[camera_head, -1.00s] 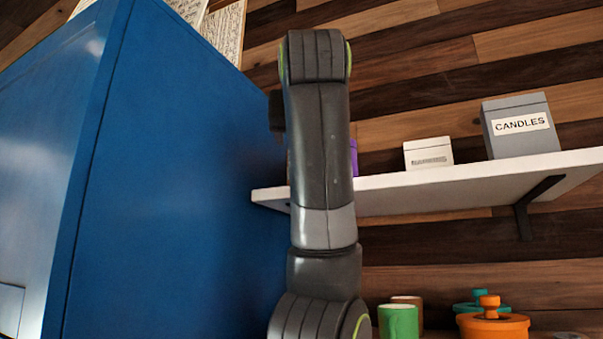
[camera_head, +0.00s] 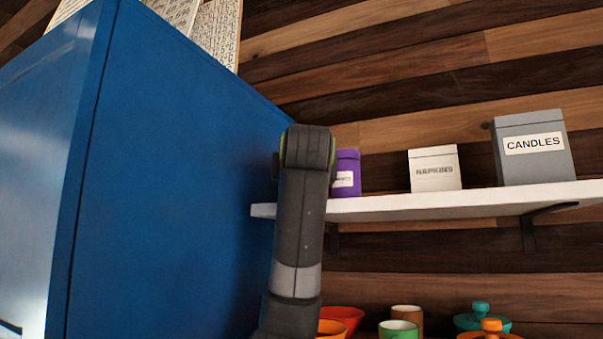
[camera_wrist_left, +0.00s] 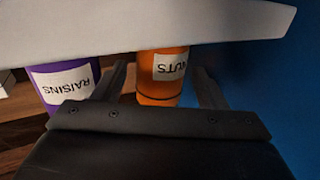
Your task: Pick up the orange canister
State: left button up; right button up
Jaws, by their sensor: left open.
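The orange canister (camera_wrist_left: 163,78) carries a white label ending in "UTS" and appears upside down in the left wrist view. It stands at the white shelf (camera_wrist_left: 150,22), next to the purple canister (camera_wrist_left: 63,82) labelled "RAISINS". My left gripper (camera_wrist_left: 160,86) is open. Its two fingers show on either side of the orange canister, with gaps at both sides; I cannot tell how deep it sits between them. In the head view my arm hides the orange canister, and the purple canister (camera_head: 346,174) shows just right of the arm. My right gripper is not in view.
A tall blue cabinet (camera_head: 175,180) closes off the shelf's left end. Below stand a green cup (camera_head: 398,329), an orange bowl (camera_head: 342,317) and lidded pots (camera_head: 482,318).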

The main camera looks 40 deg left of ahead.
pick_arm(q)
jog(key=shift+p+x, duration=0.65)
jog(key=shift+x, duration=0.8)
jog(key=shift+s+d, duration=0.1)
jog(key=shift+s, duration=0.05)
jog(key=shift+c, duration=0.8)
jog(key=c, duration=0.7)
